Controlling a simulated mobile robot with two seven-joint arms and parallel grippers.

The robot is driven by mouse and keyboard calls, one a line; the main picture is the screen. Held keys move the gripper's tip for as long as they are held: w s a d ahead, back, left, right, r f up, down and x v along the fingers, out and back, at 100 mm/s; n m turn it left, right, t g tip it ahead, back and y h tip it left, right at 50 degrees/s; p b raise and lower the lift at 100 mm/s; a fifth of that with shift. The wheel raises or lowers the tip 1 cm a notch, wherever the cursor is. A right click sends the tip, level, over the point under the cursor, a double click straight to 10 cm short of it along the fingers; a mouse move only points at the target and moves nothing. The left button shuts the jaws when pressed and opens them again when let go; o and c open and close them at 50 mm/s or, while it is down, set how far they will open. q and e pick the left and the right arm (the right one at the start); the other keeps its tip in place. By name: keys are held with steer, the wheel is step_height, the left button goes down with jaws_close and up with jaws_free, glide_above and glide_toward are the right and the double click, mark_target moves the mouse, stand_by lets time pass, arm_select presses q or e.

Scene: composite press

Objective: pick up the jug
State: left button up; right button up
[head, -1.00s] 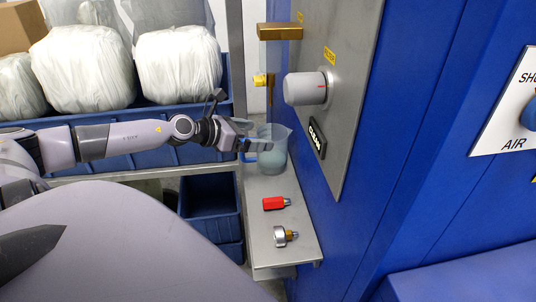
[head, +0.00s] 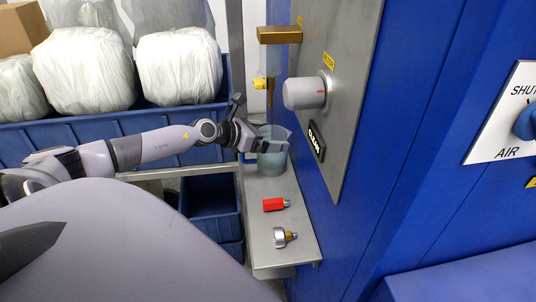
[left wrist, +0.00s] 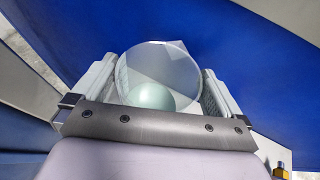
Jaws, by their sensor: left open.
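The jug (head: 272,160) is a clear, see-through vessel with pale green-blue contents. It stands upright at the far end of the narrow grey shelf (head: 262,215) in the head view. My left gripper (head: 266,147) is open at the jug's upper part, and its fingers hide some of the jug. In the left wrist view the round rim of the jug (left wrist: 158,70) shows between the two open fingers of my left gripper (left wrist: 159,85). I cannot tell whether either finger touches it. My right gripper is not in view.
A red fitting (head: 275,204) and a silver-and-brass fitting (head: 284,237) lie nearer on the shelf. The blue press wall with a grey knob (head: 305,93) stands close on the right. Blue bins (head: 210,205) and wrapped white bundles (head: 178,62) are on the left.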

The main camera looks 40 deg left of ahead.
arm_select(q)
steer(key=shift+c, duration=0.3)
steer(key=c, duration=1)
steer(key=shift+c, duration=1)
steer(key=shift+r, duration=0.1)
